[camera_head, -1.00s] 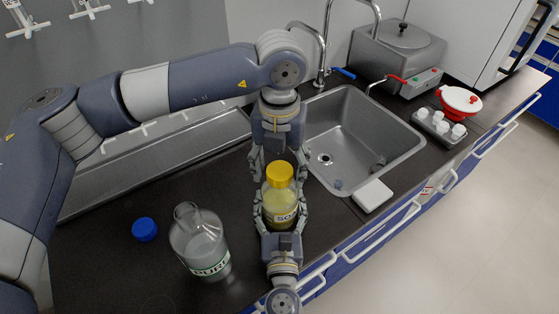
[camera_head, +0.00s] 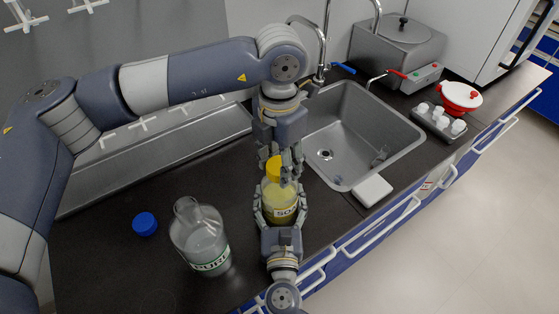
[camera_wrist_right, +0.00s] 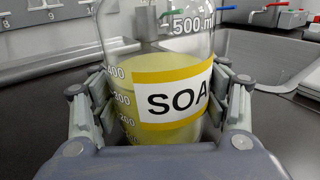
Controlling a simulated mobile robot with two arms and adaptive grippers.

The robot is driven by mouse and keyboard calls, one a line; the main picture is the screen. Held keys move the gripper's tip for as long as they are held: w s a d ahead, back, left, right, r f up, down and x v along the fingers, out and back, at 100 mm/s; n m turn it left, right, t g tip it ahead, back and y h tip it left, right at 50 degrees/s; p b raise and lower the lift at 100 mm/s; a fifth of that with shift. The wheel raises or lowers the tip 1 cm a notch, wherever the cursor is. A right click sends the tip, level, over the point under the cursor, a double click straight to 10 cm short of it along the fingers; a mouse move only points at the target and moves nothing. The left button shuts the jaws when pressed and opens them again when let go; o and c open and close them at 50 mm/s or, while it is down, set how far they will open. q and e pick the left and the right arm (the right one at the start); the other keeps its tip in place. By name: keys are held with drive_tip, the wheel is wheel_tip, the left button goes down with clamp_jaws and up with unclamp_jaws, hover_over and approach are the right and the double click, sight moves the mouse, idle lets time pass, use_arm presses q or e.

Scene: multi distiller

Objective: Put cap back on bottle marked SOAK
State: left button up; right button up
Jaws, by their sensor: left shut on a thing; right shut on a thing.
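The SOAK bottle (camera_head: 280,204) stands upright on the dark counter, with yellow liquid and a yellow-edged label. It fills the right wrist view (camera_wrist_right: 165,85). My right gripper (camera_head: 281,214) is shut around its body from the front, with a finger on each side of the glass. The yellow cap (camera_head: 274,167) is at the top of the bottle. My left gripper (camera_head: 279,160) reaches down from above and is shut on the cap, its fingers partly hiding it. I cannot tell whether the cap is threaded on the neck.
An open clear bottle marked PURE (camera_head: 201,240) and a blue cap (camera_head: 145,224) stand to the left. The sink (camera_head: 362,130) lies to the right, with a white block (camera_head: 372,191) at its front edge. A vial rack (camera_head: 437,122) and red-and-white pot (camera_head: 461,97) are farther right.

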use_arm(q)
drive_tip(key=m, duration=0.7)
drive_tip(key=o, duration=1.2)
drive_tip(key=shift+o, duration=0.2)
wheel_tip(320, 180, up, 12)
use_arm(e)
drive_tip(key=o, duration=2.2)
drive_tip(key=shift+c, duration=0.2)
